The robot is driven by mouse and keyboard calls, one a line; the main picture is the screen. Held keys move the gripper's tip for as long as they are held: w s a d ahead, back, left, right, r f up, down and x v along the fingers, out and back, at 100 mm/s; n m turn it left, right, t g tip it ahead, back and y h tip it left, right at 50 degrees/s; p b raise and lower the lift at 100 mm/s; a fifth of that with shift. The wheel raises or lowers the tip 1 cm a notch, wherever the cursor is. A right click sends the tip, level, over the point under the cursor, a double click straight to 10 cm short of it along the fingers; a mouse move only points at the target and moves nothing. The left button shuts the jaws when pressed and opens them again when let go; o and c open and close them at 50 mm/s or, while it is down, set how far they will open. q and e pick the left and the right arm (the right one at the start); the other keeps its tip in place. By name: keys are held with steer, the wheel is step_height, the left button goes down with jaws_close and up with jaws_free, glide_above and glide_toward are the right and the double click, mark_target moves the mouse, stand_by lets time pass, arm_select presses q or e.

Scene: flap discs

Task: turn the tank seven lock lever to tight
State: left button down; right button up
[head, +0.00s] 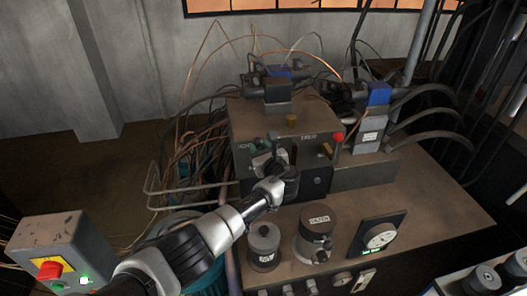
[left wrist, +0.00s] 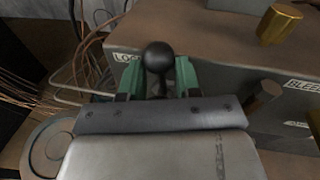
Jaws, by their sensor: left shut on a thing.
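The lock lever shows in the left wrist view as a black ball knob (left wrist: 158,57) on a dark stem. It stands between the green fingers of my left gripper (left wrist: 158,82), which is shut on it. A partly covered label beginning "LO" (left wrist: 122,57) sits just left of it. In the head view my left gripper (head: 268,158) is at the left part of the grey control box (head: 318,168) front. The lever is hard to make out there behind the gripper. My right gripper is in neither view.
A brown lever (head: 326,150) and a red knob (head: 338,137) are at the right of the box. A filter canister (head: 313,236), a smaller canister (head: 264,247) and a gauge (head: 379,237) stand in front. Loose cables (head: 186,150) hang left. A red-button box (head: 62,250) stands lower left.

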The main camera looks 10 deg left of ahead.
arm_select(q)
steer(key=shift+w+d+m, duration=0.1)
steer(key=shift+d+m, duration=0.2)
steer(key=shift+m, duration=0.3)
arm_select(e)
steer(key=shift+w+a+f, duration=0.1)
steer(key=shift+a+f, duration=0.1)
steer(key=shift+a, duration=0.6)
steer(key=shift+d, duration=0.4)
arm_select(q)
steer(key=c, duration=0.8)
jaws_free()
steer(key=shift+d, duration=0.15)
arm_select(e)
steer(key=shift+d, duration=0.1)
